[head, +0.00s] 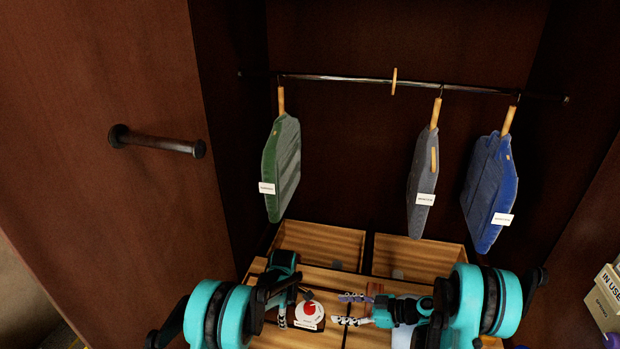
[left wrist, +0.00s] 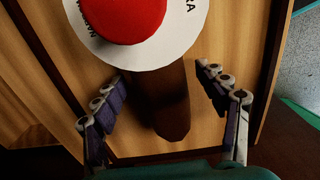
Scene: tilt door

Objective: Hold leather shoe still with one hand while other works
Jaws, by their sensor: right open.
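My left gripper (head: 295,307) is low in the cabinet, over the wooden boards. In the left wrist view its fingers (left wrist: 160,76) are open, one on each side of a dark brown, smooth form (left wrist: 168,108), with a gap on both sides. This form may be the leather shoe, but its outline is too dark to be sure. A round white piece with a red centre (left wrist: 133,20) hides its far end; it also shows in the head view (head: 310,313). My right gripper (head: 349,309) is open and points left towards it. No clear shoe shows in the head view.
Green (head: 283,170), grey (head: 422,185) and blue (head: 488,195) garments hang from a rod (head: 340,77) above. Two open wooden compartments (head: 320,240) lie behind my grippers. A dark handle (head: 155,141) juts from the left panel. A labelled box (head: 606,300) is at right.

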